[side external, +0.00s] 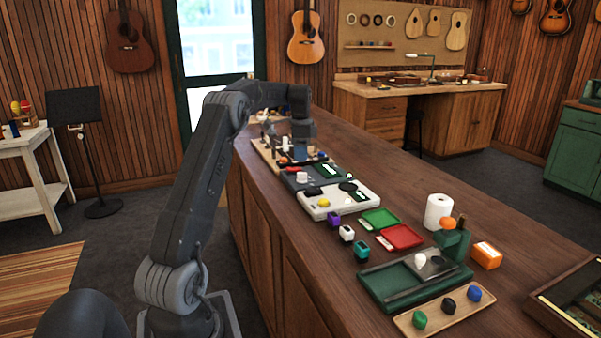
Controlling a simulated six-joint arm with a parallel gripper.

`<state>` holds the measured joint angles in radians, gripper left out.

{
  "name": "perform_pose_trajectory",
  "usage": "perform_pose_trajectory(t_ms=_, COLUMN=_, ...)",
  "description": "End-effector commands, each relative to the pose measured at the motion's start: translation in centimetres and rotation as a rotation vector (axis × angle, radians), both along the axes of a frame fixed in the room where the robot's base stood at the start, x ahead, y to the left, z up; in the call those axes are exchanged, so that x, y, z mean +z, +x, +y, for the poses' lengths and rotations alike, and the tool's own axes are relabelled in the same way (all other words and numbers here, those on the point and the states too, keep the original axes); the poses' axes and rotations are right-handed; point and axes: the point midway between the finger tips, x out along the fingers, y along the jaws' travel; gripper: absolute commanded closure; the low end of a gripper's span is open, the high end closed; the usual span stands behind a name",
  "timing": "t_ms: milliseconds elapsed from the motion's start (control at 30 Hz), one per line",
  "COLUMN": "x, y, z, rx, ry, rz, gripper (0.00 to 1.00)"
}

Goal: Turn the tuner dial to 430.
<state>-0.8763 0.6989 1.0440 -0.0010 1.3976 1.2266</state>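Two flat devices with small displays lie on the counter, and I cannot tell which is the tuner. The white device (335,205) has a yellow knob (323,203), a black round part (348,187) and a small display (361,196). Behind it, the dark grey device (300,184) has a green-lit display (329,170) and a pale round knob (303,176). The numbers are too small to read. My gripper (284,158) is beyond both devices, low over a wooden tray. Its fingers are small and partly hidden, so their opening is unclear.
The wooden tray (262,152) holds small items around my gripper. Nearer are green (381,218) and red (402,236) trays, several small coloured blocks, a paper roll (438,211) and a green stand (453,243). The counter's right side is mostly clear beside the devices.

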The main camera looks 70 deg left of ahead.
Motion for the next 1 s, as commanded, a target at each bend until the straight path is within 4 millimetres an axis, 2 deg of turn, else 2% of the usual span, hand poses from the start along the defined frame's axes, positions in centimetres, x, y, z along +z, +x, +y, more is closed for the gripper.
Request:
perform_pose_trajectory(t_ms=33, x=-1.2, y=-0.1, z=-0.1, rx=0.0, ry=-0.003, rz=0.002, gripper=0.62)
perform_pose_trajectory(t_ms=200, x=-4.2, y=0.0, z=-0.1, rx=0.0, ry=-0.003, rz=0.001, gripper=0.62)
perform_pose_trajectory(t_ms=400, x=-6.1, y=0.0, z=0.0, rx=0.0, ry=0.0, rz=-0.001, gripper=0.62)
perform_pose_trajectory(t_ms=767, x=-6.6, y=0.0, z=0.0, rx=0.0, ry=0.001, rz=-0.001, gripper=0.62)
perform_pose_trajectory(t_ms=1000, x=-6.6, y=0.0, z=0.0, rx=0.0, ry=0.001, rz=-0.001, gripper=0.84)
